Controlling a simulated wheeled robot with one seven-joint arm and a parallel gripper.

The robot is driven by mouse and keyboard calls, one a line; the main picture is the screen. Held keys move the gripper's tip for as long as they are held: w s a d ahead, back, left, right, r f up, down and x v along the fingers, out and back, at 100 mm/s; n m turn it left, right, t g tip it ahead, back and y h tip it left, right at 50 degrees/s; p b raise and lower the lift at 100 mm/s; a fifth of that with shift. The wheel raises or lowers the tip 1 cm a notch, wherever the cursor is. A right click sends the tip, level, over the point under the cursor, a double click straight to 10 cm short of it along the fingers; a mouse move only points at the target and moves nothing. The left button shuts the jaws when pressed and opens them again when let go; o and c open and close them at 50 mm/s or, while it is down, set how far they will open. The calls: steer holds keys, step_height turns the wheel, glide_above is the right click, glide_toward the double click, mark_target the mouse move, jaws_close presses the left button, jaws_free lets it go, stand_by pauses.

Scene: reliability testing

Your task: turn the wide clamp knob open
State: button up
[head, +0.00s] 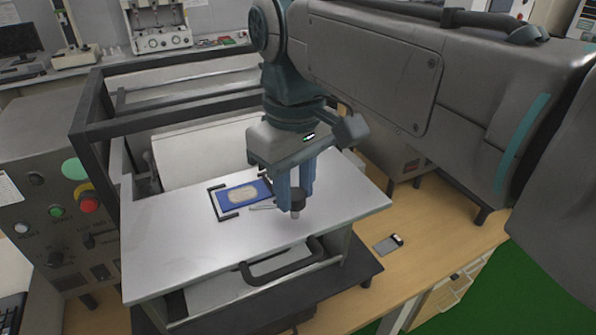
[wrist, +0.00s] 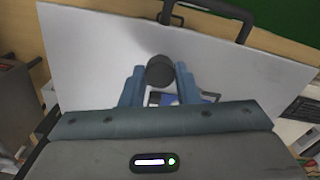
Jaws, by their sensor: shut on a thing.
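The clamp knob (head: 296,199) is a dark round cap on a lighter post, standing on the metal plate (head: 175,252). In the wrist view the knob (wrist: 160,71) sits between the fingertips. My gripper (head: 302,197) points down, and its blue fingers are shut on the knob; it also shows in the wrist view (wrist: 159,80). A blue board (head: 240,196) with a pale oval patch lies left of the knob inside black corner brackets. In the wrist view the board is mostly hidden behind the fingers and knob.
A black handle (head: 282,264) runs along the plate's front edge. A dark frame (head: 95,115) rises behind and left. A control box with a red button (head: 88,203) stands at the left.

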mark_target(294, 194)
steer(key=shift+r+n, duration=0.1)
steer(key=shift+n, duration=2)
steer(key=o, duration=1)
steer(key=shift+c, duration=0.2)
step_height(294, 194, up, 14)
steer(key=p, duration=0.1)
